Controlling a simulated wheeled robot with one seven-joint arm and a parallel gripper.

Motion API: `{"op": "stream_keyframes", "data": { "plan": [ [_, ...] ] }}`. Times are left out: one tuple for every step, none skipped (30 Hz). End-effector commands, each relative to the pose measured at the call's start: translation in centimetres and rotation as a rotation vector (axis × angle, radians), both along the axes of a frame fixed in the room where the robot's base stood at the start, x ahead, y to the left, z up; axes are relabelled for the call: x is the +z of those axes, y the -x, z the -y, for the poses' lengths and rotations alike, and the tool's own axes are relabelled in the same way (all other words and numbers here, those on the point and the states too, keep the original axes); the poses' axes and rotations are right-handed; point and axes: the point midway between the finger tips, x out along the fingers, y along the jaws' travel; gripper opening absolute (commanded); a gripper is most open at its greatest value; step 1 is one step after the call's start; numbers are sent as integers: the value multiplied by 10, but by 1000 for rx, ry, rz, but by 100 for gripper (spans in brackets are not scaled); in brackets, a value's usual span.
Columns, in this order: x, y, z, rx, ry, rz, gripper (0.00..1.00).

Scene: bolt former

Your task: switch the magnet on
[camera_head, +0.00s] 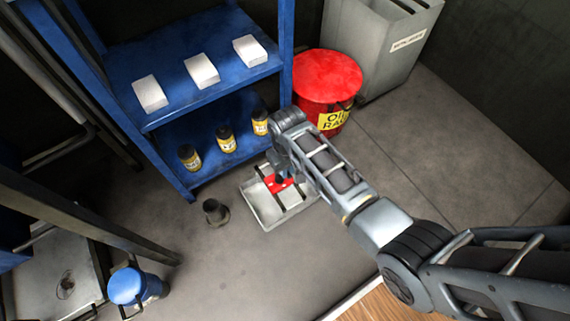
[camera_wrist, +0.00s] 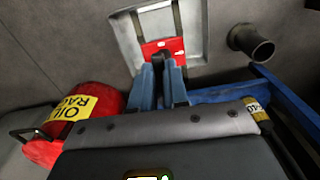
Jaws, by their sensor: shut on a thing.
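The magnet is a red block (camera_head: 272,186) with a dark lever, set on dark rails across a pale grey tray (camera_head: 262,219) on the floor. In the wrist view the red block (camera_wrist: 150,49) lies just beyond my fingertips. My gripper (camera_wrist: 161,68) has its blue fingers closed around the dark lever (camera_wrist: 164,56) on the block. In the head view my arm comes from the right and its end partly covers the block and tray. Which way the lever is set cannot be told.
A blue shelf (camera_head: 140,90) with white boxes and yellow-black bottles stands behind the tray. A red oily-rag bin (camera_head: 325,75) is right of it, beside a grey metal bin (camera_head: 385,45). A dark cylinder (camera_head: 214,212) stands left of the tray. The floor in front is clear.

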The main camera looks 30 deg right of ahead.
Motion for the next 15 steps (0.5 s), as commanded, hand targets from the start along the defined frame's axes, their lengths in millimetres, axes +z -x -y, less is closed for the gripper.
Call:
{"op": "stream_keyframes", "data": {
  "plan": [
    [4, 0, 1, 20, 0, -2, 0],
    [3, 0, 2, 29, 0, -1, 0],
    [2, 0, 2, 41, 0, 0, 0],
    [1, 0, 3, 46, 0, 0, 0],
    [1, 0, 3, 49, 0, 0, 0],
    [0, 0, 3, 51, 0, 1, 0],
    [0, 0, 3, 51, 0, 1, 0],
    [0, 0, 3, 51, 0, 1, 0],
    [0, 0, 3, 51, 0, 1, 0],
    [0, 0, 3, 51, 0, 1, 0],
    [0, 0, 3, 51, 0, 1, 0],
    [0, 0, 2, 51, 0, 1, 0],
    [0, 0, 2, 51, 0, 1, 15],
    [0, 0, 2, 51, 0, 1, 18],
    [0, 0, 2, 51, 0, 1, 22]
  ]
}}
